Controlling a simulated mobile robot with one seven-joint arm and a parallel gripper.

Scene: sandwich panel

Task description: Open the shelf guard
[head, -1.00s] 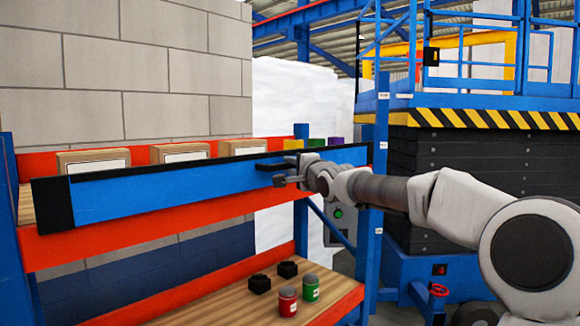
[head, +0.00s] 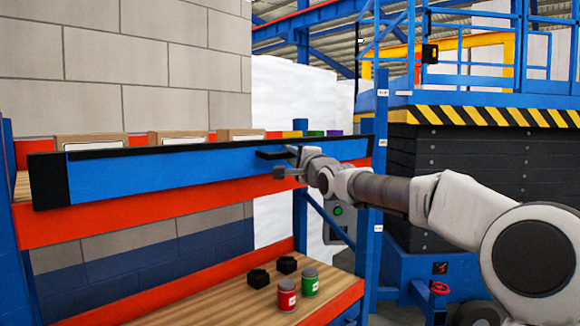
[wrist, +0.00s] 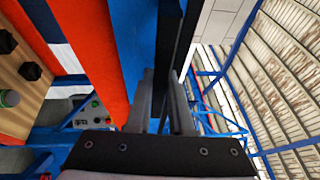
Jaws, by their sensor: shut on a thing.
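The shelf guard (head: 170,168) is a long blue panel with a black top edge and a black left end. It lies across the front of the upper shelf. In the wrist view the guard's blue face (wrist: 130,45) runs up beside the fingers of my gripper (wrist: 164,100). The grip itself is partly hidden there.
Several boxes (head: 90,140) stand behind the guard on the upper shelf. The lower shelf (head: 200,308) holds a red can (head: 286,294), a green can (head: 309,283) and black blocks (head: 258,278). A blue post (head: 378,190) and a lift platform (head: 450,180) stand at the right.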

